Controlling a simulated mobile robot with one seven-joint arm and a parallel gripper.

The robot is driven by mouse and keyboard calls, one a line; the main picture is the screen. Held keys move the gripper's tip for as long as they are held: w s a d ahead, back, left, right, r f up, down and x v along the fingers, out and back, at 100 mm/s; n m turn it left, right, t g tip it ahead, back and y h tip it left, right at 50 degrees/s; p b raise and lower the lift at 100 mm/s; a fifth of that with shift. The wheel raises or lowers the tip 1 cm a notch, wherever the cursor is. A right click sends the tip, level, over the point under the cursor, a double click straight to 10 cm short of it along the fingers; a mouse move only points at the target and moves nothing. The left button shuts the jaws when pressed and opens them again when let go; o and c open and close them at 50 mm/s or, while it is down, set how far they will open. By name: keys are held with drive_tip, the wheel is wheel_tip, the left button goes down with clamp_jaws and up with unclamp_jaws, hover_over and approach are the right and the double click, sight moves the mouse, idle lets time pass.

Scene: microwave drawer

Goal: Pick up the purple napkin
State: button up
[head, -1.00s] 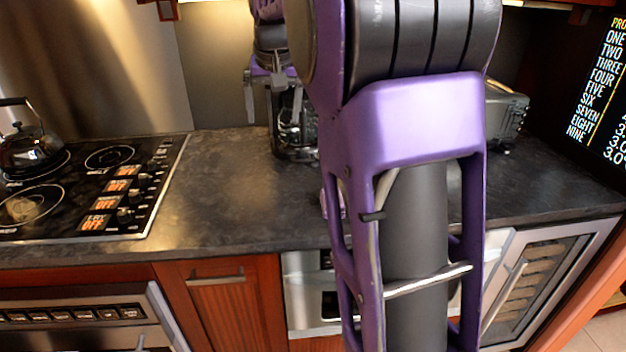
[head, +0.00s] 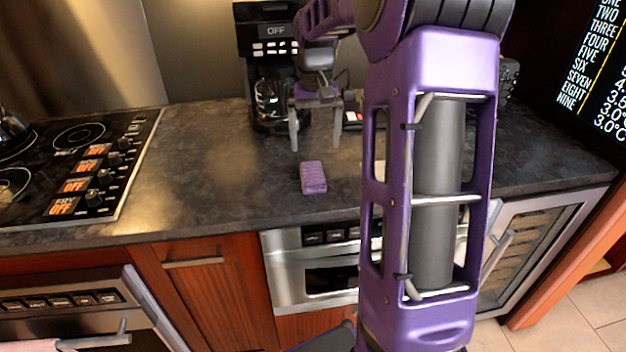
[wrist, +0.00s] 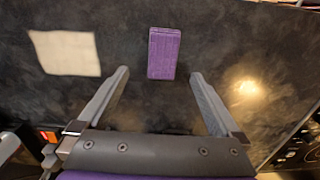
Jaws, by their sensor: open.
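The purple napkin (head: 313,177) is a small folded block lying flat on the dark countertop, near its front edge. It also shows in the wrist view (wrist: 163,53), at the top centre, just beyond the fingertips and between their lines. My gripper (head: 317,140) hangs above the counter behind the napkin in the head view, fingers pointing down. In the wrist view my gripper (wrist: 160,72) has its two fingers spread wide with nothing between them. It does not touch the napkin.
A coffee maker (head: 268,75) stands behind my gripper. A stove (head: 75,165) is at the left. A pale square item (wrist: 64,52) lies on the counter beside the napkin in the wrist view; my arm mostly hides that area in the head view. Counter left of the napkin is clear.

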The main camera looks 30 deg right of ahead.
sight(313, 172)
drive_tip(key=f, duration=0.5)
drive_tip(key=f+b, duration=0.1)
drive_tip(key=f, duration=0.2)
drive_tip(key=shift+a+f, duration=0.25)
drive_tip(key=shift+f, duration=0.05)
drive_tip(key=c, duration=1.4)
wheel_tip(313, 172, up, 10)
drive_tip(key=shift+r+p, duration=0.1)
drive_tip(key=shift+p, duration=0.6)
